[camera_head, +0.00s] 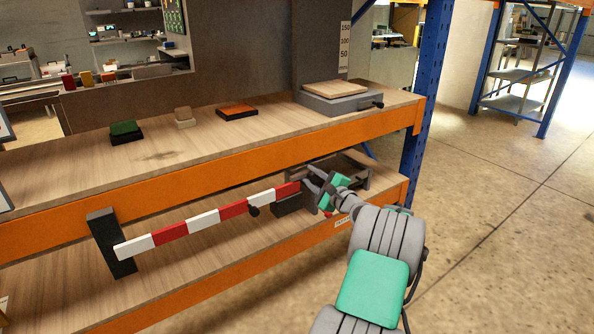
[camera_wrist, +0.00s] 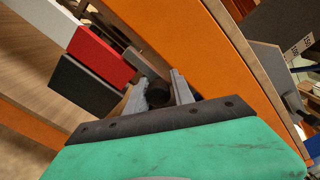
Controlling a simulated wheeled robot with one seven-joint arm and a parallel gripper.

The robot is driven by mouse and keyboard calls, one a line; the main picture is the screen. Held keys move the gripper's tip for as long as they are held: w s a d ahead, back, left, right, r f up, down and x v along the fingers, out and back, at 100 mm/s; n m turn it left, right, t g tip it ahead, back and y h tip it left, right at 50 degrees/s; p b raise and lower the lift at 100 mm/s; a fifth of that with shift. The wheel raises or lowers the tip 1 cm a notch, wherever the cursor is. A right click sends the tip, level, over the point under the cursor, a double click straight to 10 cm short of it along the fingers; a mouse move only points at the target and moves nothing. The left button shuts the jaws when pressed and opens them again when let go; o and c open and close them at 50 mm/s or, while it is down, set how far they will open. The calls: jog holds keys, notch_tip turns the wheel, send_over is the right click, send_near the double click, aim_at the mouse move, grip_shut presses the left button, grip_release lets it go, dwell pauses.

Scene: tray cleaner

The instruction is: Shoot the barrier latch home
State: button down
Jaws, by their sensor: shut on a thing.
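The red and white barrier arm (camera_head: 201,222) lies lowered along the front of the shelf, from a dark post (camera_head: 110,242) at left to a dark block (camera_head: 293,205) below its right end. In the wrist view, its red end (camera_wrist: 98,54) is beside a grey latch bar (camera_wrist: 143,63). My gripper (camera_head: 313,179) is at the barrier's right end. In the wrist view, my gripper (camera_wrist: 157,88) is shut on a round black latch knob (camera_wrist: 159,94) between its fingers. In the head view my gripper hides the latch, and how far the bar reaches is unclear.
The orange shelf beam (camera_head: 180,187) runs just above the barrier. Green (camera_head: 125,131), beige (camera_head: 183,116) and orange (camera_head: 237,111) blocks and a grey board-topped unit (camera_head: 340,103) stand on the upper shelf. The floor at right is clear.

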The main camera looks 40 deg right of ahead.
jog(key=shift+a+f, duration=0.4)
jog(key=c, duration=1.2)
grip_release()
jog(key=shift+r, duration=0.15)
jog(key=shift+o, duration=0.2)
jog(key=shift+r, duration=0.15)
